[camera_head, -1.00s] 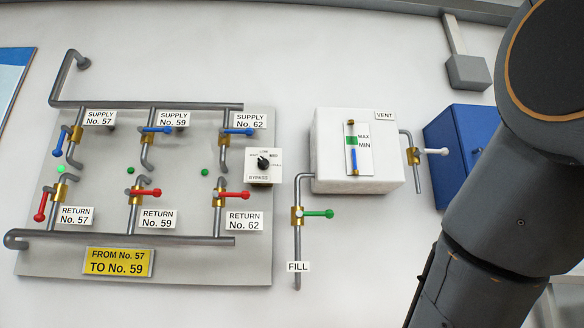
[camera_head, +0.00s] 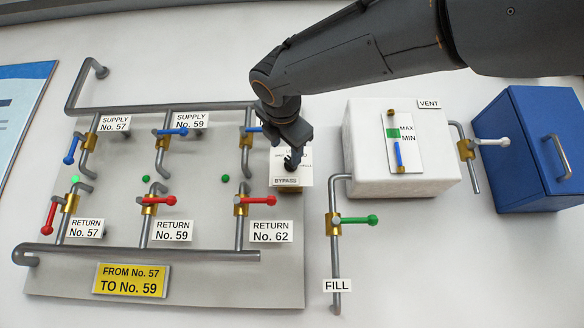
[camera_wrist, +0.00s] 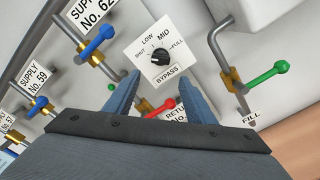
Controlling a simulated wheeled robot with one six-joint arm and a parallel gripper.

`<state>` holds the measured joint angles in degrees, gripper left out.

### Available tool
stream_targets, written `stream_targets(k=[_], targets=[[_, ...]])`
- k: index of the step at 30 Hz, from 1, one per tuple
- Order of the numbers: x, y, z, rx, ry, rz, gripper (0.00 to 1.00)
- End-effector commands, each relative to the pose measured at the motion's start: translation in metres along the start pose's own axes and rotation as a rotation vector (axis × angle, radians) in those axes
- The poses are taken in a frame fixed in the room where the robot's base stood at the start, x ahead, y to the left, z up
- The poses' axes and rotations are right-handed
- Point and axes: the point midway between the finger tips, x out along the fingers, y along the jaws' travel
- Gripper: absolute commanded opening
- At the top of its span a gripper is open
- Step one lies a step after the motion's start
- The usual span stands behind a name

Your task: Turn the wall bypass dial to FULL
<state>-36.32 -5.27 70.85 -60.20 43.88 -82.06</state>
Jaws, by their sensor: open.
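The bypass dial (camera_wrist: 159,57) is a black round knob on a white plate marked SHUT, LOW, MID and FULL, with BYPASS below. The exact setting of its pointer is too small to read surely. My gripper (camera_wrist: 160,74) is open, its two blue-grey fingers apart with nothing between them. In the wrist view the knob lies just beyond the fingertips, between their lines. In the head view my gripper (camera_head: 293,160) is in front of the dial plate (camera_head: 288,181) and hides most of the knob; I cannot tell whether it touches.
Left of the dial is a pipe panel with blue SUPPLY and red RETURN levers; the red No. 62 lever (camera_head: 262,200) is close by. To the right are the white tank (camera_head: 370,170), the green FILL lever (camera_head: 358,220) and a blue box (camera_head: 530,150).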

Motion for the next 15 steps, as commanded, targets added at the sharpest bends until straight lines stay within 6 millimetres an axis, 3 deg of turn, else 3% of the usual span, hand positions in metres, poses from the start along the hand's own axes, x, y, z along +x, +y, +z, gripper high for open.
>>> stream_targets(k=[5,15], targets=[[0.012,0.0,0.016,-0.018,-0.025,-0.001,0.5],[0.065,-0.005,0.021,-0.015,-0.031,-0.01,0.5]])
